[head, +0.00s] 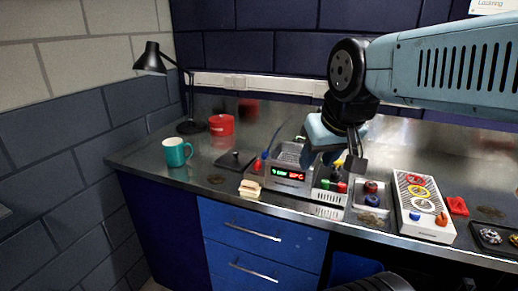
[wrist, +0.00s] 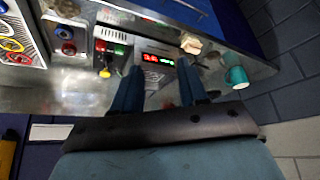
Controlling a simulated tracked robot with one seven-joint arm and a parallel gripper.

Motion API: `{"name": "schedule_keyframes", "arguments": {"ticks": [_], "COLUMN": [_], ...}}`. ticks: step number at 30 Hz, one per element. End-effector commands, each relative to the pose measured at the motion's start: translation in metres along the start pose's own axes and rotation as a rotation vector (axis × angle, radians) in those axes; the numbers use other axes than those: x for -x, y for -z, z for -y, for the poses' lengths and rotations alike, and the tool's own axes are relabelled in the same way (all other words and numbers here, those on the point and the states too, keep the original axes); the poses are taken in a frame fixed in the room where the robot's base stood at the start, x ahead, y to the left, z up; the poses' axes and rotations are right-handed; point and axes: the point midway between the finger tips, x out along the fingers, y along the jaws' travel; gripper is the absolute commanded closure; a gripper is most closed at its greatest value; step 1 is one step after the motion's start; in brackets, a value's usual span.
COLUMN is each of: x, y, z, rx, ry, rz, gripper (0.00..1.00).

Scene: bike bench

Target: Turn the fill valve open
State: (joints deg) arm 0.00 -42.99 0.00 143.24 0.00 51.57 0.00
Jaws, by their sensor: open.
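My gripper (head: 318,157) hangs over the bench, above and behind a grey unit with a lit display (head: 288,175). In the wrist view my gripper (wrist: 158,75) has its two blue fingers wide apart, with nothing between them but the display unit (wrist: 157,58) beyond. Beside that unit is a small grey box (head: 329,198) with green and red knobs and a yellow part (head: 338,163). The yellow part also shows in the wrist view (wrist: 104,72), outside the fingers. I cannot tell which of these parts is the fill valve. My arm hides some of the back of the bench.
A teal mug (head: 175,153), red tub (head: 221,125) and black lamp (head: 150,60) stand at left. A tray with red and blue knobs (head: 371,193) and a white panel with coloured rings (head: 424,205) lie to the right. A beige block (head: 250,188) sits near the front edge.

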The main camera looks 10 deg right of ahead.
Motion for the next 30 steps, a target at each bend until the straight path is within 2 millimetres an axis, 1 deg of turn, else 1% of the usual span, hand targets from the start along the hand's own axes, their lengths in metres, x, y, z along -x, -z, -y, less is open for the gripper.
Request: {"name": "schedule_keyframes", "arguments": {"ticks": [3, 7, 11, 14, 18, 20, 24, 26, 30], "x": [0.000, 0.001, 0.000, -0.002, -0.010, -0.015, -0.030, -0.038, -0.060], "y": [0.000, 0.004, 0.022, 0.045, 0.084, 0.101, 0.139, 0.155, 0.191], "z": [0.000, 0.000, 0.002, 0.005, 0.006, 0.006, 0.007, 0.008, 0.008], "rx": [0.000, 0.009, 0.050, 0.108, 0.211, 0.257, 0.361, 0.404, 0.506], "ry": [0.000, 0.000, -0.003, -0.005, 0.001, 0.005, 0.021, 0.029, 0.054], "rz": [0.000, 0.005, 0.030, 0.063, 0.117, 0.141, 0.194, 0.216, 0.267], "gripper": [0.56, 0.44, 0.43, 0.43, 0.43, 0.43, 0.43, 0.43, 0.43]}}
